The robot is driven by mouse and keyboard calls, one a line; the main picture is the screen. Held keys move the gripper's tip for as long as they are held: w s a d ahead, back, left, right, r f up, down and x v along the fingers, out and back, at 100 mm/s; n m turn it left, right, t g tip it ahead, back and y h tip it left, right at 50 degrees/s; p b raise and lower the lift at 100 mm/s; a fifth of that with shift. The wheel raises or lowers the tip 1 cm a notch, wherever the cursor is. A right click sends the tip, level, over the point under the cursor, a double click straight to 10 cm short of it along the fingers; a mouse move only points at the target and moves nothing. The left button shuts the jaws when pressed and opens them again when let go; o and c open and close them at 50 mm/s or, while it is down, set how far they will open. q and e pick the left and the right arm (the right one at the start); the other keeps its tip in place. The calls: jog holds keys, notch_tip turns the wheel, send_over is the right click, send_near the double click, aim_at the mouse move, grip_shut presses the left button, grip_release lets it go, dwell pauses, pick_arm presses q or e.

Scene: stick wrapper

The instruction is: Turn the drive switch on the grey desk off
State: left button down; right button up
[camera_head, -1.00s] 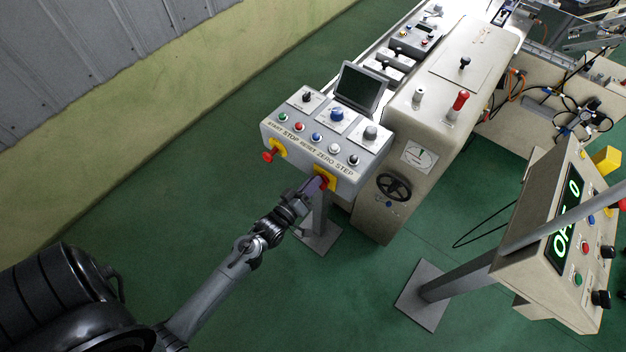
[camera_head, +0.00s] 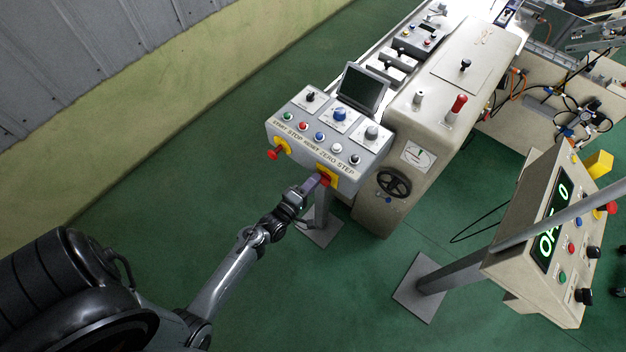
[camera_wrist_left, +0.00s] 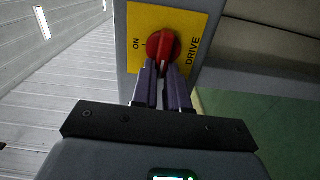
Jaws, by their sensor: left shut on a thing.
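The grey desk (camera_head: 290,132) is a control box on a post, with its sloped top facing up. The drive switch (camera_wrist_left: 163,46) is a red knob on a yellow plate (camera_wrist_left: 205,25) marked ON and DRIVE in the left wrist view. In the head view the switch (camera_head: 325,181) sits low on the desk's front, at the right. My left gripper (camera_wrist_left: 163,70) is shut on the red knob, its two purple-grey fingers on either side of it. The fingers hide the lower part of the knob and plate. My right gripper is not in view.
A red knob on a yellow plate (camera_head: 273,153) sticks out at the desk's left front. Push buttons and dials cover the top beside a small screen (camera_head: 362,88). A beige machine with a black handwheel (camera_head: 394,184) stands right. Green floor is open left.

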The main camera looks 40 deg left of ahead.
pick_arm(q)
jog(key=shift+f+n, duration=0.1)
jog(key=shift+n, duration=0.3)
jog(key=c, duration=1.1)
grip_release()
jog(key=shift+c, duration=0.2)
jog(key=shift+s, duration=0.1)
jog(key=s+d, duration=0.1)
jog(key=s, duration=0.9)
jog(key=shift+s, duration=0.3)
